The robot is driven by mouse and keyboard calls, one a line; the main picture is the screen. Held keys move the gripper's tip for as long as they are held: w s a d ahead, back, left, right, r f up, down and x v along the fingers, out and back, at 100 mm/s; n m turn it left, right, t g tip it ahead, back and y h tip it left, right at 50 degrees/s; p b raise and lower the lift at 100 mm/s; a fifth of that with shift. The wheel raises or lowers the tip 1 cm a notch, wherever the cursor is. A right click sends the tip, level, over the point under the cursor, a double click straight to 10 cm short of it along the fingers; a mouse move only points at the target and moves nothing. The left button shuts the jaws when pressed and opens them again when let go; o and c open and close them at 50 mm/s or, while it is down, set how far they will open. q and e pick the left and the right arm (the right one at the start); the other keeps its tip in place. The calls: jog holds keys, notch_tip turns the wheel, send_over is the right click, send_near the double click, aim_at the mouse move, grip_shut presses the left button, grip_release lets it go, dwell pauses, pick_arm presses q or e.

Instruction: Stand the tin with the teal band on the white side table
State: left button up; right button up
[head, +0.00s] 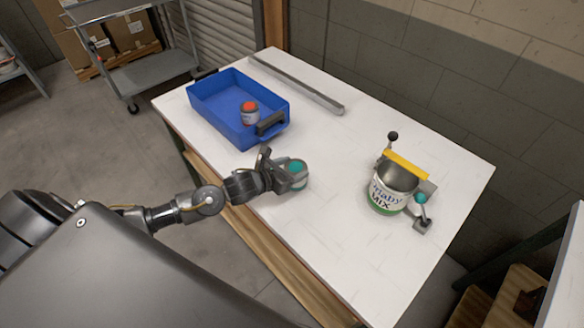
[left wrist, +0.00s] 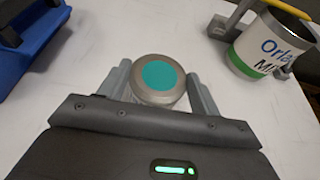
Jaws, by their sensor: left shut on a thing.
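The tin with a teal top (head: 298,168) is between the fingers of my left gripper (head: 290,177), at the near edge of the white-topped bench (head: 340,235). In the left wrist view the tin (left wrist: 159,78) stands upright with its round teal lid disc facing the camera, a finger on each side. My left gripper (left wrist: 160,85) is shut on it. I cannot tell whether its base touches the bench. A white surface (head: 567,275) shows at the right edge of the head view; it may be the white side table, mostly out of frame. My right gripper is not in view.
A blue tray (head: 215,118) holds a tin with an orange-red top (head: 250,113). A mixing pail (head: 388,188) in a clamp with a yellow bar (head: 405,164) stands at the right of the bench. A grey rail (head: 297,84) lies at the back. The bench's middle is clear.

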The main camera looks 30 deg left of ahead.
pick_arm(q)
jog(key=o, duration=1.1)
jog(key=shift+o, duration=0.3)
jog(key=shift+r, duration=0.2)
jog(key=shift+s+a, duration=0.1)
jog(key=shift+s, duration=0.25)
jog(key=b+v, duration=0.2)
jog(key=v, duration=0.9)
jog(key=shift+s, duration=0.2)
